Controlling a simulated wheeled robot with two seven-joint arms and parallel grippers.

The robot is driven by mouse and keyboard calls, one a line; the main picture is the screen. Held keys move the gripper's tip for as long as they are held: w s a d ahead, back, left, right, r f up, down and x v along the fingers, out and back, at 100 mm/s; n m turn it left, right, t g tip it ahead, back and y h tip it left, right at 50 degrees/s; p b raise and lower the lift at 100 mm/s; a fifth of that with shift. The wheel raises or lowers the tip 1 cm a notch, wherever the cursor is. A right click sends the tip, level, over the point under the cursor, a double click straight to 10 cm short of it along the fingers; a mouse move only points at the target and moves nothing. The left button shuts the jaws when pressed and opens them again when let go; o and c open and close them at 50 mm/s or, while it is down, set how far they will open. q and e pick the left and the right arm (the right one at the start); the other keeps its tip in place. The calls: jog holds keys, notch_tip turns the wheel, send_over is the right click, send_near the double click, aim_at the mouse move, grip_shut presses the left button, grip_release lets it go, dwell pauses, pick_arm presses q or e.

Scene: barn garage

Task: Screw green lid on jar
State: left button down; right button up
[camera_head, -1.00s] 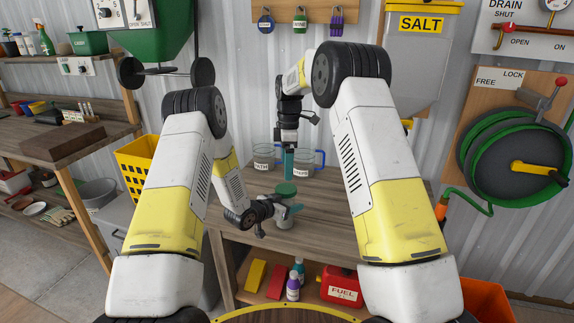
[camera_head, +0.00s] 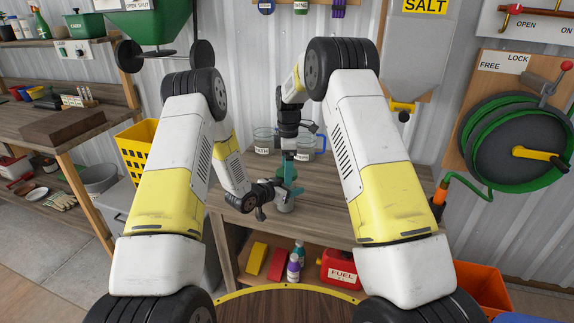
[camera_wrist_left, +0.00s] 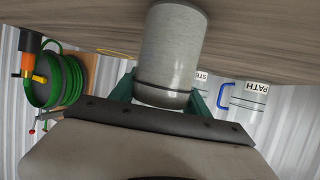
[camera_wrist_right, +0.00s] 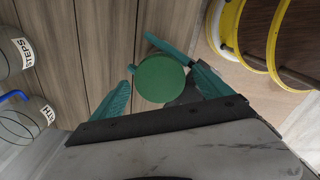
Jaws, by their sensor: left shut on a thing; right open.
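A grey jar (camera_head: 285,206) stands on the wooden workbench. It fills the middle of the left wrist view (camera_wrist_left: 172,50). My left gripper (camera_wrist_left: 165,92) is shut around the jar's sides. The round green lid (camera_wrist_right: 160,78) shows from above in the right wrist view and hides what is under it. My right gripper (camera_wrist_right: 158,78) is open, pointing down over the lid, with one teal finger on each side of it. I cannot tell whether the fingers touch the lid. In the head view the right fingers are close above the left gripper and partly cover the lid.
Two glass mugs, one labelled STEPS (camera_wrist_right: 20,52) and one PATH (camera_wrist_right: 35,120), stand behind the jar on the bench (camera_head: 350,200). A red fuel can (camera_head: 340,268) and small bottles (camera_head: 293,268) are on the shelf below. The bench right of the jar is clear.

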pick_arm(q)
jog(key=shift+f, duration=0.15)
pick_arm(e)
jog(key=c, duration=1.4)
jog(key=o, duration=1.4)
jog(key=shift+o, duration=0.2)
jog(key=shift+w+d+r, duration=0.1)
jog(key=shift+r, duration=2.15)
jog(key=shift+o, duration=1)
